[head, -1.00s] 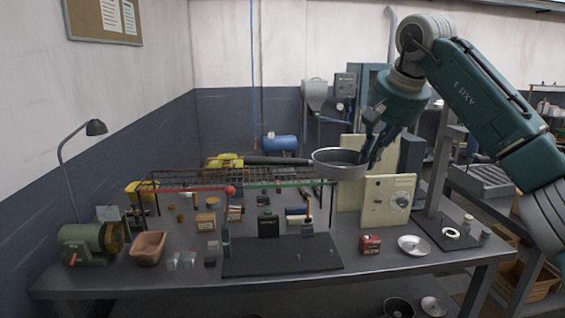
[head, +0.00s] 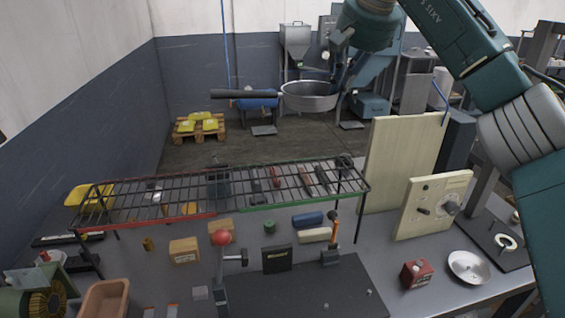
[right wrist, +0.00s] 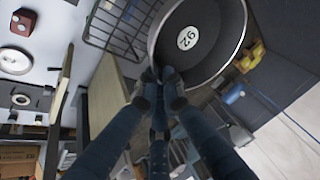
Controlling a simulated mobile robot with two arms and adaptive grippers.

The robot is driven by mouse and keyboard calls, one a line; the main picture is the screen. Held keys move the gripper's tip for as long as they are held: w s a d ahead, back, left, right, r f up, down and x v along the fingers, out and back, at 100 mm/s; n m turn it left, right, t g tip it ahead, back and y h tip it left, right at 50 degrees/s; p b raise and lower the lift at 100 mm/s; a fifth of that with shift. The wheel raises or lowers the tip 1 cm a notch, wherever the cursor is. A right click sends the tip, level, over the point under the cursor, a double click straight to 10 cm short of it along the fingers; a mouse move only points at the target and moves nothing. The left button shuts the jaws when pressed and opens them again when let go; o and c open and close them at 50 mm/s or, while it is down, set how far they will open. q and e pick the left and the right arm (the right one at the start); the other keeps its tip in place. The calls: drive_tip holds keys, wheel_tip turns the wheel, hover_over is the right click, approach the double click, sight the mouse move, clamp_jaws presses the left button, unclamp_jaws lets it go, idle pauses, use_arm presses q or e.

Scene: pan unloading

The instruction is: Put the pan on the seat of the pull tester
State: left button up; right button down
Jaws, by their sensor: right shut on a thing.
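The pan (head: 308,103) is a grey round pan with a long black handle (head: 245,94) pointing left. It is held in the air, roughly level, beyond and above the wire rack (head: 220,192) in the head view. My right gripper (head: 341,80) is shut on the pan's rim on the side away from the handle. In the right wrist view the fingers (right wrist: 160,76) meet at the rim, and the pan (right wrist: 212,55) shows a round number label. A black base plate (head: 300,290) carries a red-ball lever and an orange-handled clamp; I cannot tell surely that it is the pull tester. My left gripper is not in view.
An upright cream board (head: 400,160) and a cream dial panel (head: 430,205) stand right of the rack. A red box (head: 416,273) and a white dish (head: 468,267) sit near them. Small boxes and tools lie under the rack. A brown bin (head: 105,298) is at front left.

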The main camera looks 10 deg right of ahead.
wheel_tip(320, 180, down, 15)
drive_tip(key=shift+r, duration=0.15)
drive_tip(key=shift+f+p, duration=0.55)
drive_tip(key=shift+f, duration=1.85)
drive_tip(key=shift+s+f, duration=0.1)
drive_tip(key=shift+f, duration=0.05)
drive_tip(key=c, duration=1.9)
unclamp_jaws()
